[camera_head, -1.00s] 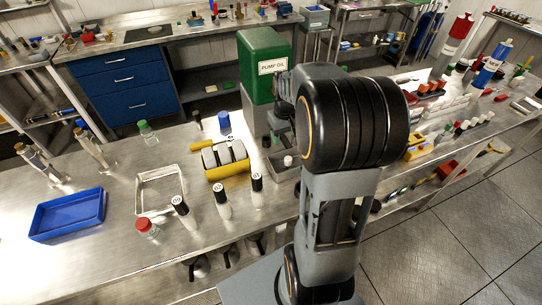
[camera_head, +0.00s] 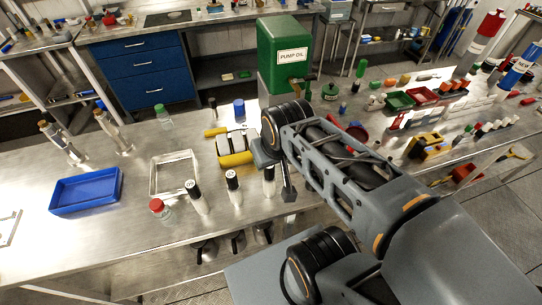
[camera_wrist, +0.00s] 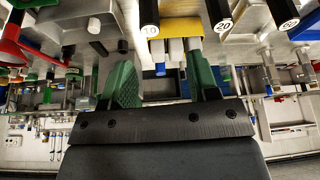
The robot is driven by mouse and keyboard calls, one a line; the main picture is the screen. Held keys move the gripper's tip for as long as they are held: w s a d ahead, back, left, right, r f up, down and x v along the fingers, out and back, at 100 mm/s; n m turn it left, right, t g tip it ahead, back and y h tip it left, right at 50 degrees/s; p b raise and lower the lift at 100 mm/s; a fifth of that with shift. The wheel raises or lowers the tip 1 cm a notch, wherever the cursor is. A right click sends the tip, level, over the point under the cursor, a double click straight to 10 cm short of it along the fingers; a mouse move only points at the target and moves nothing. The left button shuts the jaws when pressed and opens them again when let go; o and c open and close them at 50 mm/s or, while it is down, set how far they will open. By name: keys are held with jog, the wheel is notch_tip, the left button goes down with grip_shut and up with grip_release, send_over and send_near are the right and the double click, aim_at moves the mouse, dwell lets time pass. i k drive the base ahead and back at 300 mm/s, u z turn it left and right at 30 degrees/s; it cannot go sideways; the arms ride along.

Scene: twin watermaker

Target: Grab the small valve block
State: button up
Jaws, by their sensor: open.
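I cannot pick out the small valve block with certainty in either view. My gripper (camera_wrist: 160,82) shows in the wrist view with its two green fingers apart and nothing clearly held between them. In the head view, my wrist hangs over the front part of the steel bench (camera_head: 110,240), beside a yellow rack (camera_head: 236,160) with pale cylinders. The arm hides the bench area right of that rack. In the wrist view, the yellow rack (camera_wrist: 172,27) and a bottle marked 10 (camera_wrist: 152,50) lie beyond the fingers.
Black-capped bottles (camera_head: 233,187) stand near the bench's front edge. A green pump oil tank (camera_head: 284,60) stands behind my arm.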

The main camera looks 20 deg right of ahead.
aim_at(375, 145)
jog(key=z, duration=0.9)
jog(key=k, duration=0.3)
jog(key=u, duration=3.7)
jog(key=k, duration=1.9)
jog(key=z, duration=0.65)
